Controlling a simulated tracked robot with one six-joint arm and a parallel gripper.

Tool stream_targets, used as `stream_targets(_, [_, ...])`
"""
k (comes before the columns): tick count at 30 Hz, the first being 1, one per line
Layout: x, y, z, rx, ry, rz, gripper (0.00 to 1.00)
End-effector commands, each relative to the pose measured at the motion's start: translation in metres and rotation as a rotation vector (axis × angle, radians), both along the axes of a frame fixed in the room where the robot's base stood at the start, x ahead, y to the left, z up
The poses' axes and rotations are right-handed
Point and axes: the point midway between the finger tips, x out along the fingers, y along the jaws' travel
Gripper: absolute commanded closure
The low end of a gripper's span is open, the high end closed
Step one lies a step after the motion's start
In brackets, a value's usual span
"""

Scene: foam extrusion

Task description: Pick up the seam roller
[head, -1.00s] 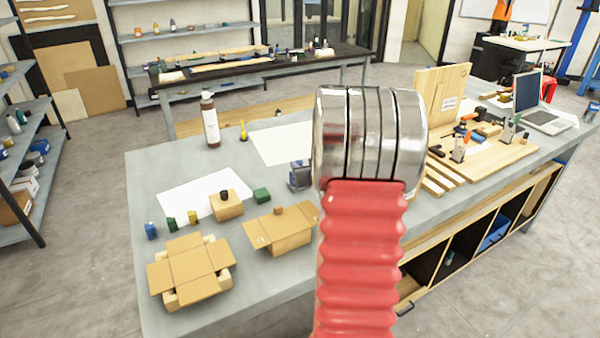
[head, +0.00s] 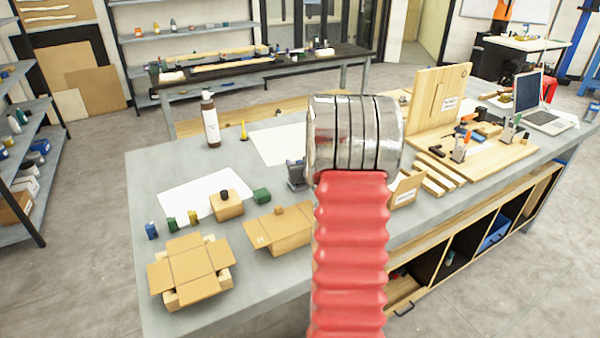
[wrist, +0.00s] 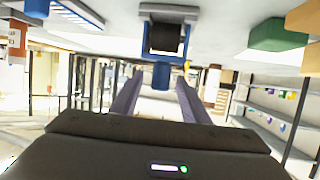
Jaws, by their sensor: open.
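My gripper (wrist: 161,84) is open, with one grey-purple finger on each side of the picture's middle. The blue part appears between or just beyond the fingertips; I cannot tell if it is touched. In the head view, my red arm and its chrome joint hide the gripper. A small blue-grey item (head: 296,175) at the arm's left edge may be the roller, partly hidden.
A green block (head: 262,195), a small carton (head: 227,206) and open cardboard boxes (head: 190,264) stand on the grey bench left of my arm. A bottle (head: 210,120) stands farther back. A wooden board with tools (head: 485,150) is at right.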

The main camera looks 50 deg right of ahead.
Motion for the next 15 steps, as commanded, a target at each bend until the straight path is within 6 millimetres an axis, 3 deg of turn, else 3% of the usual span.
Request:
stream_targets(13, [-0.0006,-0.0003,0.0001,0.0,0.0,-0.001,0.58])
stream_targets(15, [-0.0006,-0.0003,0.0001,0.0,0.0,-0.001,0.62])
